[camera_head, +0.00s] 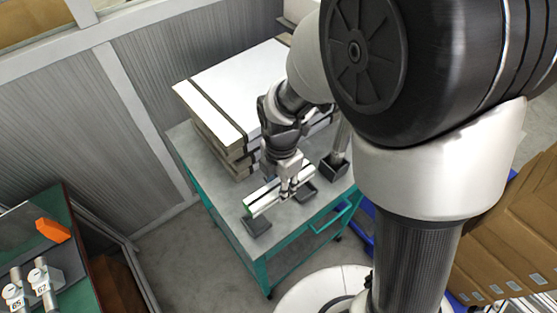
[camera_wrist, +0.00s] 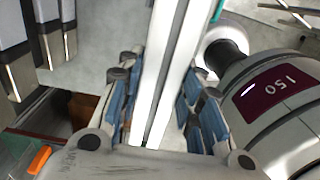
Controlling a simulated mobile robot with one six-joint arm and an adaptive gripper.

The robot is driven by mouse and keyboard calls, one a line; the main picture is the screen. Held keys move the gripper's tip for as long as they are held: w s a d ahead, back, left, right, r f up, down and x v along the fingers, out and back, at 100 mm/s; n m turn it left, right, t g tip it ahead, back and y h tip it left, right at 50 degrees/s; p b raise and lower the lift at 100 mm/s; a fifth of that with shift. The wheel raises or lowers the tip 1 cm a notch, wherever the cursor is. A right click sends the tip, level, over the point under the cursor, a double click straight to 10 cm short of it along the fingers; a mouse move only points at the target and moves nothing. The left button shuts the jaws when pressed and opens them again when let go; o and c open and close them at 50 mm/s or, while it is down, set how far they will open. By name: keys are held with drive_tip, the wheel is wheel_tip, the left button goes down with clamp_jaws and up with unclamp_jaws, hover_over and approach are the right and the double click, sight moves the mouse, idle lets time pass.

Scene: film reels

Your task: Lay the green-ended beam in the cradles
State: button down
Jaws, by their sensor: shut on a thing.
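The pale beam (camera_head: 264,199) shows a green end at its left, over the teal-framed table (camera_head: 222,208). My gripper (camera_head: 287,190) is shut on the beam near its middle. In the wrist view the beam (camera_wrist: 172,60) runs lengthwise between the blue-padded fingers of my gripper (camera_wrist: 155,115). One dark cradle (camera_head: 257,226) sits near the table's front-left corner, just below the beam's green end in the picture. Another dark cradle (camera_head: 307,192) is to the right of my fingers, partly hidden. I cannot tell whether the beam touches either cradle.
A stack of strapped white-topped panels (camera_head: 225,88) stands behind the beam; panel ends (camera_wrist: 15,60) show at left in the wrist view. A dark block (camera_head: 334,167) with a grey post stands right on the table. An orange object (camera_head: 53,230) lies on the left bench.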

wheel_tip(320, 180, down, 8)
drive_tip(key=shift+f+b, duration=0.25)
drive_tip(key=shift+b, duration=0.9)
drive_tip(key=shift+f+b, duration=0.45)
drive_tip(key=shift+f, duration=0.15)
drive_tip(key=c, duration=1.1)
unclamp_jaws()
drive_tip(key=shift+r, duration=0.1)
